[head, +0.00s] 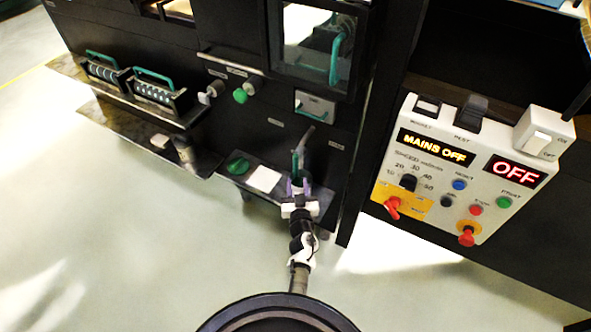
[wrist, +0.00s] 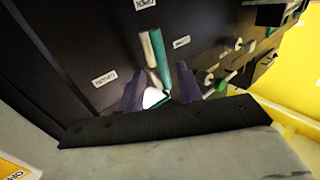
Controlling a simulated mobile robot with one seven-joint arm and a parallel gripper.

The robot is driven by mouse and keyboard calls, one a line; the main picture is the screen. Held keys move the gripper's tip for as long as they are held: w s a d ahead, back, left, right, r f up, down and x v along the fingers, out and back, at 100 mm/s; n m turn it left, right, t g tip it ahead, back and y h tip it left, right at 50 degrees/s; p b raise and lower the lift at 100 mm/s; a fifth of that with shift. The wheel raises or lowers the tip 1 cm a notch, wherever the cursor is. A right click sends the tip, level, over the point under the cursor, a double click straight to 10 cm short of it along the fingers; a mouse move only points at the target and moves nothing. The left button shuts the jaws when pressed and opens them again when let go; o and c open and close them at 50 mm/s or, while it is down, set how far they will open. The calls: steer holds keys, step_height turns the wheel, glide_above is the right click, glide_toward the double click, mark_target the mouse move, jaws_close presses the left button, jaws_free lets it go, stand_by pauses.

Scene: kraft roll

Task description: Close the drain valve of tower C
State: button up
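My gripper (head: 298,186) has purple fingers and stands low in front of the black machine. A teal lever (head: 297,164) rises just beyond the fingertips, with a pale grey bar (head: 304,139) beside it; I take this lever to be the drain valve, but its label is not readable. In the wrist view the fingers of my gripper (wrist: 160,88) are spread, and the teal lever (wrist: 160,60) stands in line with the gap between them, beside the pale bar (wrist: 149,60). I cannot tell whether a finger touches the lever. Its lower end is partly hidden.
A small shelf left of my gripper carries a green knob (head: 237,166) and a white card (head: 264,179). A control panel (head: 440,175) reading MAINS OFF is at the right. A windowed door (head: 315,45) is above. The floor (head: 130,240) at the left is clear.

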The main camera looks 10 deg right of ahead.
mark_target(296, 171)
steer(key=w, duration=0.2)
steer(key=w+b, duration=0.1)
steer(key=w, duration=0.1)
steer(key=w+b, duration=0.1)
steer(key=w, duration=0.1)
steer(key=shift+d+f, duration=0.15)
steer(key=shift+d, duration=0.1)
steer(key=shift+w+b, duration=0.55)
steer(key=shift+w, duration=0.25)
jaws_close()
